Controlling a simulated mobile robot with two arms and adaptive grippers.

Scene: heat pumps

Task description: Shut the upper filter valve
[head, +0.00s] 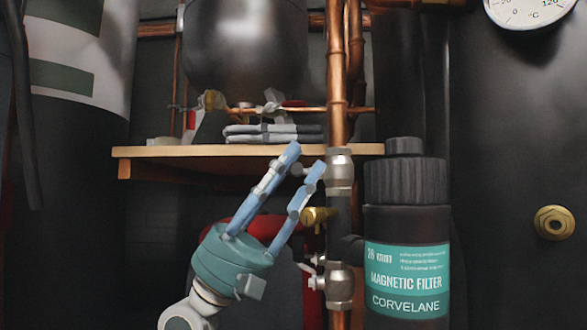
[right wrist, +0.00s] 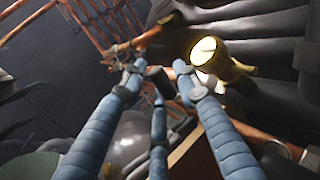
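The upper filter valve (head: 340,170) is a grey metal body on the vertical copper pipe, left of the black magnetic filter (head: 406,185). My right gripper (head: 305,161) has pale blue fingers that point up and right, spread apart, with the tips just left of this valve. A small grey piece shows between the tips; I cannot tell whether it is the valve's handle or part of a finger. In the right wrist view the fingers (right wrist: 157,72) are apart, and no object is clearly held. The lower valve (head: 339,287) sits below on the same pipe line. My left gripper is not in view.
A wooden shelf (head: 240,151) with folded grey cloths (head: 273,134) lies behind and above the gripper. A brass fitting (head: 318,215) and a red rounded body (head: 255,228) are close to the fingers. A dark tank with a dial (head: 530,10) stands at right.

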